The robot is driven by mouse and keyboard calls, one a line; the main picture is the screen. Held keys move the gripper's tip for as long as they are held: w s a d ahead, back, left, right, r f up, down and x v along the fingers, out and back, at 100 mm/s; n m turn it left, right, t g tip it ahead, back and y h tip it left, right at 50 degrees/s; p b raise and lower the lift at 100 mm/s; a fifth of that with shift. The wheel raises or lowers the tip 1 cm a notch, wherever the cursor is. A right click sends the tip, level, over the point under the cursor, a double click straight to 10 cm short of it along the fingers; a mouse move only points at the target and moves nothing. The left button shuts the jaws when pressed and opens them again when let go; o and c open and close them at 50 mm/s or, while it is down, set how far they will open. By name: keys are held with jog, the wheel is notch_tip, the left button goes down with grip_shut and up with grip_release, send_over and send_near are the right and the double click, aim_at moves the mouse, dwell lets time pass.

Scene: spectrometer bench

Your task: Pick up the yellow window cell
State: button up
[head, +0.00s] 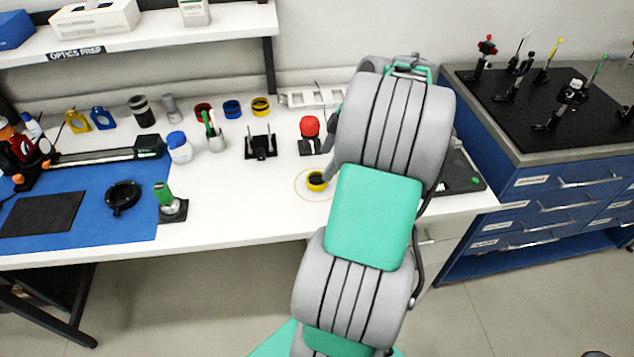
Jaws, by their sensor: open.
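A short yellow cell with a dark top (317,181) sits inside a thin ring outline on the white bench, just left of my arm. A similar yellow-and-black cell (261,106) stands farther back, at the right end of a row with a red and a blue one. I cannot tell from the picture which is the window cell. My gripper (328,170) is mostly hidden behind my arm; a grey part of it shows right beside the nearer yellow cell. It is open, and whether it touches the cell is hidden.
A red-topped item (309,134) and a black holder (260,142) stand behind the nearer cell. A white-and-blue bottle (179,147) and a pen cup (215,139) are farther left. A blue mat (92,220) covers the left bench.

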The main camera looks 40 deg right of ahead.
aim_at(317, 179)
jog(key=x, duration=0.6)
jog(key=shift+f+p, duration=0.3)
jog(key=shift+c, duration=0.5)
jog(key=shift+r, duration=0.1)
jog(key=c, duration=1.5)
